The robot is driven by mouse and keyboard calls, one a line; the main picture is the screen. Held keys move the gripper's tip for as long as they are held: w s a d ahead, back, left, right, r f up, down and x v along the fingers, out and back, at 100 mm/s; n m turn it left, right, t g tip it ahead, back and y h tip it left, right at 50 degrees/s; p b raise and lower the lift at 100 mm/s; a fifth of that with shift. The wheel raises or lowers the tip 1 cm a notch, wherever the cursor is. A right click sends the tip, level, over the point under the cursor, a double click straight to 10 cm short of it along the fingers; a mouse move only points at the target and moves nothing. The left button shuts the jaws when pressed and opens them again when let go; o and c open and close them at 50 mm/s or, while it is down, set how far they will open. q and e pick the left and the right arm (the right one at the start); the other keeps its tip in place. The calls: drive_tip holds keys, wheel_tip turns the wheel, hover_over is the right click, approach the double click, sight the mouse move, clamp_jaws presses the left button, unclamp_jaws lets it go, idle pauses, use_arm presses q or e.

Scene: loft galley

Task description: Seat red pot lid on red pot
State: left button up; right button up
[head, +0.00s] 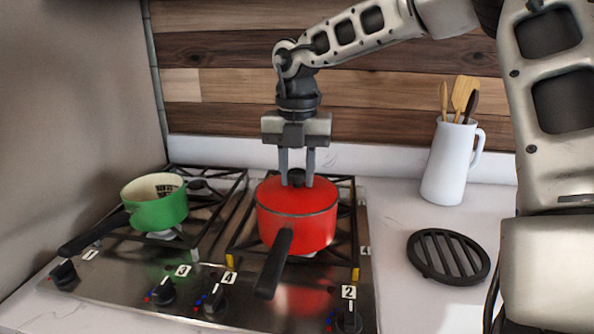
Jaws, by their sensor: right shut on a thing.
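The red pot (296,232) stands on the right side of the stove, its dark handle pointing toward the front. The red pot lid (268,194) lies over the pot's top, with a dark knob at its middle. From this view it looks level and close to the rim; I cannot tell whether a small gap is left. My right gripper (297,181) points straight down above the lid, with its fingers shut on the lid's knob. My left gripper is not in view.
A green pot (157,205) stands on the left burner, its handle toward the front left. Numbered knobs line the stove's front (130,293). A white pitcher (446,165) with utensils and a black round trivet (448,257) are on the counter at right.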

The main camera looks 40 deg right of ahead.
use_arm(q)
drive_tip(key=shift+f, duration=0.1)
use_arm(e)
drive_tip(key=o, duration=0.9)
drive_tip(key=shift+o, duration=0.2)
drive_tip(key=shift+r+p, duration=1)
drive_tip(key=shift+r, duration=0.45)
drive_tip(key=shift+r+p, duration=1.4)
drive_tip(key=shift+r, duration=0.7)
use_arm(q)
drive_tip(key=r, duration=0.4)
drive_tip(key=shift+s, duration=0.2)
